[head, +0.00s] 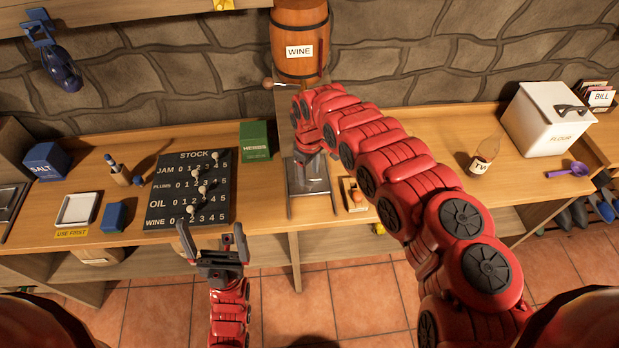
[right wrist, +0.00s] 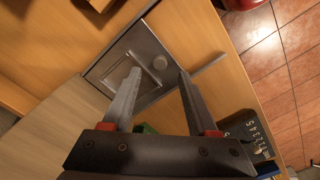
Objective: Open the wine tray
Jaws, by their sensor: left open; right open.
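A wooden barrel labelled WINE (head: 299,22) stands at the back centre in the head view. Below it, a grey metal tray (head: 310,187) is set at the counter; my right arm hides part of it. In the right wrist view the metal tray (right wrist: 112,68) shows a slim bar and a small round knob. My right gripper (right wrist: 159,72) is open, its fingertips pointing at the tray with nothing between them. I cannot tell whether either finger touches it. My left gripper (head: 212,232) is open and empty in front of the counter, below the stock board.
The stock board (head: 190,188) lies left of the tray, with a green herbs box (head: 255,140) behind. A small wooden holder (head: 353,196) sits right of the tray. A bottle (head: 483,157) and white flour bin (head: 545,118) stand further right. Tiled floor is open in front.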

